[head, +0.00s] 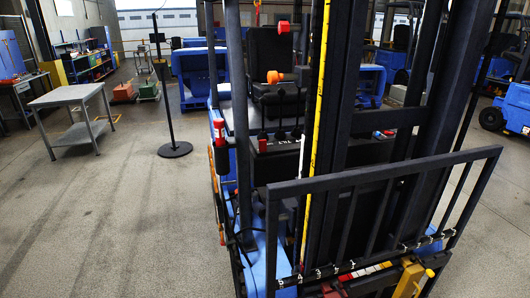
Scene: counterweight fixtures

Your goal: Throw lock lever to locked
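A blue counterweight forklift (268,235) stands in the middle of the head view, its dark mast (343,90) and load backrest (385,166) towards me. I cannot tell which part is the lock lever or its position. Candidates are a red-topped part (219,131) at the left of the cab, an orange knob (274,77) and a red knob (283,27) near the seat, and a small yellow part (428,272) low on the fork carriage. Several dark levers stand at the dash, partly hidden by the mast. My gripper is not in view.
A grey table (68,95) stands at the left, with a black post on a round base (175,149) between it and the forklift. The concrete floor (110,215) at front left is clear. Other blue vehicles (505,105) stand behind and at the right.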

